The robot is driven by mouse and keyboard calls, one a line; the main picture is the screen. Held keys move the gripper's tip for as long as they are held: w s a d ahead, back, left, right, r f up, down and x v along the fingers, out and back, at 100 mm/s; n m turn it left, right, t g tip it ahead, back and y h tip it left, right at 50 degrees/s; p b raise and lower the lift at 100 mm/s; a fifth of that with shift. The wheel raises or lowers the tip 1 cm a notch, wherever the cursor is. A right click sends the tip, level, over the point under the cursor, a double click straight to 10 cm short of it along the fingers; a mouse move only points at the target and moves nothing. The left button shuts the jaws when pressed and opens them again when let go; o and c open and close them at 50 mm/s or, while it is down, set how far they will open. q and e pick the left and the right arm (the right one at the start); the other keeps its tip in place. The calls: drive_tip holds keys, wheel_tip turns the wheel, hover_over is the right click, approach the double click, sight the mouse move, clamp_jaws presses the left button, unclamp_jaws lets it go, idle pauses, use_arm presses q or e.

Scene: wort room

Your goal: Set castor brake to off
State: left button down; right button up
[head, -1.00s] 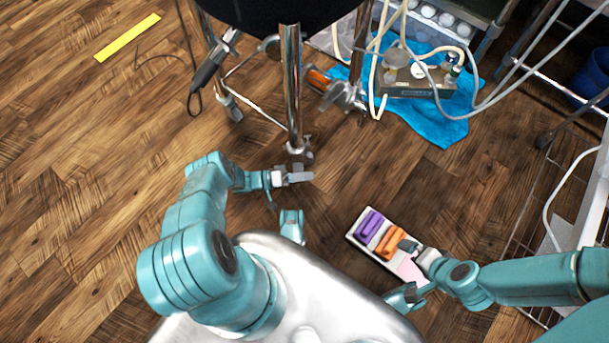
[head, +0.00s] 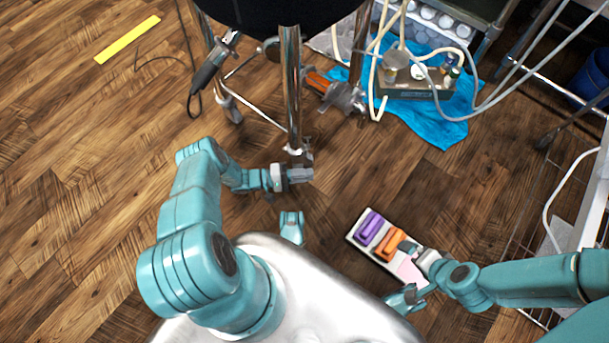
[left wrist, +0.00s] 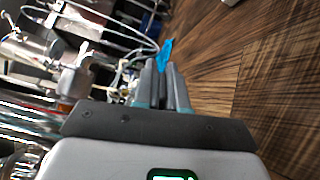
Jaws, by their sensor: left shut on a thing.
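The castor (head: 299,157) is at the foot of the chrome leg (head: 291,90) of a dark vessel's stand in the head view. My left gripper (head: 302,174) is at the near side of this castor, low over the floor, shut on the castor brake. Its jaws hide most of the brake, so its setting cannot be read. In the left wrist view the gripper fingers (left wrist: 166,86) are close together, with metal stand parts to their left. My right gripper (head: 410,246) is beside an orange block, well away from the castor; its jaw opening is unclear.
A pale tray (head: 352,238) holds a purple block (head: 370,226) and an orange block (head: 390,243). Behind the stand, a blue cloth (head: 445,131) lies under a metal box with hoses. A yellow strip (head: 127,39) lies on the open wooden floor at left.

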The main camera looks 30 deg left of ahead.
use_arm(q)
drive_tip(key=shift+w+a+r+n, duration=0.15)
drive_tip(key=shift+r+n, duration=0.15)
drive_tip(key=shift+n, duration=0.4)
drive_tip(key=c, duration=1.3)
unclamp_jaws()
